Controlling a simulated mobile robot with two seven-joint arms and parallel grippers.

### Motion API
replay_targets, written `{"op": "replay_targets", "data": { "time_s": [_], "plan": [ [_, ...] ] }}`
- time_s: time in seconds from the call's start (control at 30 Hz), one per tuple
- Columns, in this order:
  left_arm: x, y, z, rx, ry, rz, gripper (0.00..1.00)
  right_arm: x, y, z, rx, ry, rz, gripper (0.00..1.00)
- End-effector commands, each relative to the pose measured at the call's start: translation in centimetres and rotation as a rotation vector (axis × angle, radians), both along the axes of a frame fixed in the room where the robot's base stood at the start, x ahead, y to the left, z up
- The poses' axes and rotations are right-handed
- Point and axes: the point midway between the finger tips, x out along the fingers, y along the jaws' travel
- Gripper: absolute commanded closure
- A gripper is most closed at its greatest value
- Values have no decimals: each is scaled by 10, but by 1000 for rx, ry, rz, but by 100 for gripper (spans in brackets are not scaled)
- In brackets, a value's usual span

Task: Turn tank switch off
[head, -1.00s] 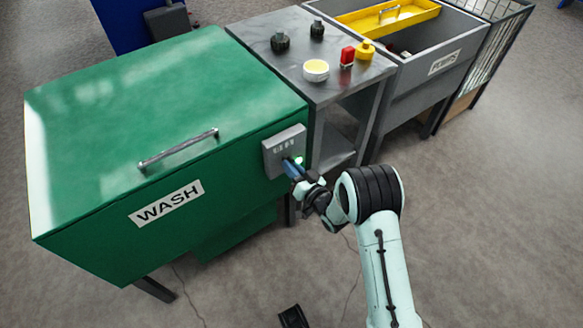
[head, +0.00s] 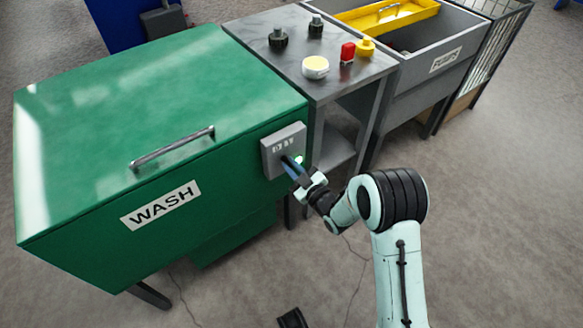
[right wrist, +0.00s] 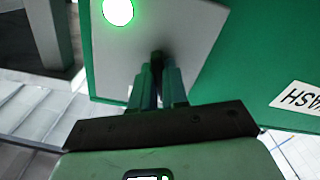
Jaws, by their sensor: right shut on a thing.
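The green wash tank (head: 75,240) stands at the left with its lid down and a WASH label on its front. A grey switch box (head: 270,160) is fixed to the right end of its front; it also shows in the right wrist view (right wrist: 195,40). A green lamp (right wrist: 118,11) on the box is lit. My right gripper (head: 291,164) is at the box face, its fingers shut on the small dark switch (right wrist: 157,57). The fingers hide most of the switch, so its position cannot be read. My left gripper is not in view.
Right of the tank is a grey metal table (head: 345,82) with dark knobs, a cream round piece (head: 315,67), a red block (head: 347,52) and a yellow piece (head: 365,47). Beyond it is a grey bin (head: 425,72) with a yellow tray (head: 395,14).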

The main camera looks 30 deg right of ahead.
Motion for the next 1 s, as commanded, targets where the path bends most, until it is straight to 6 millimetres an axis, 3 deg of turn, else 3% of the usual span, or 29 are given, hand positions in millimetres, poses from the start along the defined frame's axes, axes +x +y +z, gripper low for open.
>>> {"op": "replay_targets", "data": {
  "time_s": [0.3, 0.77, 0.8, 0.87, 1.0],
  "plan": [
    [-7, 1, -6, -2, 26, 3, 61, -1, 0, -1, -96, -4, 0, 100],
    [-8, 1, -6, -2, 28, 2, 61, -1, -1, -1, -110, -5, -1, 100],
    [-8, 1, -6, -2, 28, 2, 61, -1, -1, -1, -110, -5, -1, 80],
    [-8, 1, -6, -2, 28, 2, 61, -1, -1, -1, -110, -5, 0, 61],
    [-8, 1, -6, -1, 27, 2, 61, 0, 0, -1, -109, -6, 0, 61]
  ]
}}
